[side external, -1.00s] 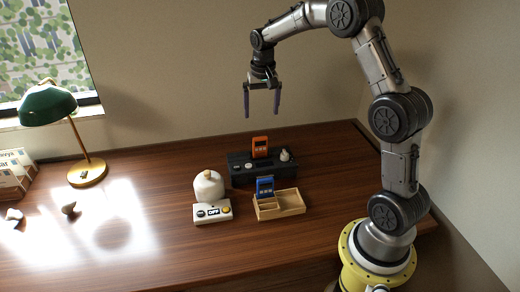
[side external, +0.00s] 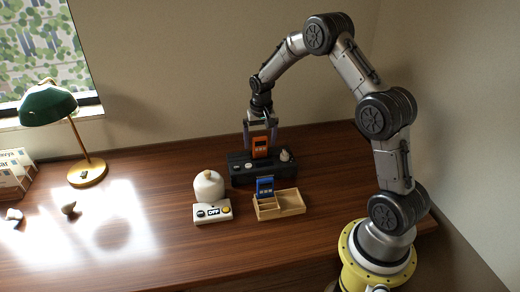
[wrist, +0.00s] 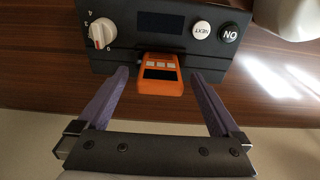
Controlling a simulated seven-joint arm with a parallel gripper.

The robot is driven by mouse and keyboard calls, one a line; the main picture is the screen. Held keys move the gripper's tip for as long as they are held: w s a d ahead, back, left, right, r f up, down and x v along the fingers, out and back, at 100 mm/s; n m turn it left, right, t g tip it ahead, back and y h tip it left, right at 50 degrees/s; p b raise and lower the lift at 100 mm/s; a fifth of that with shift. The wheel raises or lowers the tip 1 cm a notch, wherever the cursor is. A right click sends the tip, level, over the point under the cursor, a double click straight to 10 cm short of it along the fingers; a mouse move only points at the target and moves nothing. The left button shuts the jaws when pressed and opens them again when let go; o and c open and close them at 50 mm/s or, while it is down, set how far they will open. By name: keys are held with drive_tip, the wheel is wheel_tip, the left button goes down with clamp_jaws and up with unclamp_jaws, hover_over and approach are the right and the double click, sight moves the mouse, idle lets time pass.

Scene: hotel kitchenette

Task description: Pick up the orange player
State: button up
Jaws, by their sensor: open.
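The orange player (side external: 260,147) stands upright in the black dock box (side external: 240,177) on the desk. In the wrist view the orange player (wrist: 159,74) shows a dark screen and several pale buttons, and sits between the two purple fingers. My gripper (side external: 260,145) is open and low over the box, one finger on each side of the player. In the wrist view there are gaps between the player and both fingers of my gripper (wrist: 163,80). The player's lower end is hidden in the box.
A blue player (side external: 265,187) stands in a wooden tray (side external: 291,203) in front of the box. A white device with an OFF display (side external: 213,212) and a cream round jar (side external: 209,187) are at left. The box carries a dial (wrist: 102,32) and NEXT and ON buttons.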

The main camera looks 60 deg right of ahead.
drive_tip(key=shift+f, duration=0.1)
drive_tip(key=shift+c, duration=0.2)
drive_tip(key=c, duration=1.4)
drive_tip(key=shift+c, duration=0.3)
drive_tip(key=shift+r, duration=0.2)
